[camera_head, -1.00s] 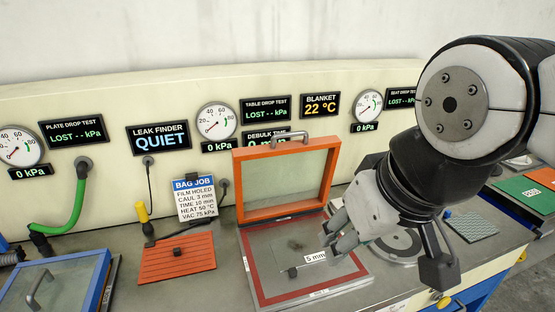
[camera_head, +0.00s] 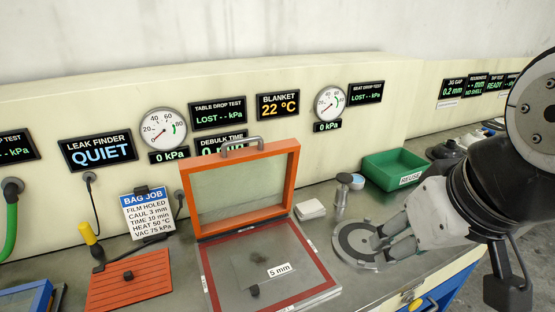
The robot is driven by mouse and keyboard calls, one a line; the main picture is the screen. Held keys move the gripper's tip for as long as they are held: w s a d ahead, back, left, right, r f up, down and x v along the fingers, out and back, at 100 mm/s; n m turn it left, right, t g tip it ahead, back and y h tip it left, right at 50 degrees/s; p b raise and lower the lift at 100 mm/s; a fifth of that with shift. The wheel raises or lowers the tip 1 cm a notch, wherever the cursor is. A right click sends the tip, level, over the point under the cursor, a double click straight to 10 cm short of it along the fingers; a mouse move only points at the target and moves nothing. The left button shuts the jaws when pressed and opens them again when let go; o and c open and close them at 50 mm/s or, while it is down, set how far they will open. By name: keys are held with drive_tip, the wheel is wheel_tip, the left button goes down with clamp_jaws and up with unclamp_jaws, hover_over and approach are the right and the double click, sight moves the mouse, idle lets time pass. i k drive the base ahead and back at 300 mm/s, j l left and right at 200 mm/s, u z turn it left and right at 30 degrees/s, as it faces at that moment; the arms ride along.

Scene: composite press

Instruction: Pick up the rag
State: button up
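A small folded white cloth (camera_head: 310,209), which looks like the rag, lies on the grey bench just right of the raised orange-framed lid. My gripper (camera_head: 379,248) is to the right of the cloth and nearer the front, over a round grey plate. Its fingertips look apart with nothing between them, and it is not touching the cloth. The side of my gripper facing away is hidden.
The orange-framed lid (camera_head: 292,176) stands open over a red-bordered plate (camera_head: 318,277). A small upright metal fitting (camera_head: 341,196) stands between the cloth and a green bin (camera_head: 398,165). The round plate (camera_head: 352,240) lies under my fingers. An orange ribbed pad (camera_head: 130,280) lies at left.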

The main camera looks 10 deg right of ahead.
sight(313, 209)
drive_tip(key=i+l+u, duration=0.15)
drive_tip(key=l, duration=0.15)
drive_tip(key=i+l+u, duration=0.15)
drive_tip(key=l, duration=0.15)
drive_tip(key=i+l+u, duration=0.15)
drive_tip(key=l, duration=0.15)
drive_tip(key=i+l+u, duration=0.15)
drive_tip(key=l, duration=0.2)
drive_tip(key=k, duration=0.05)
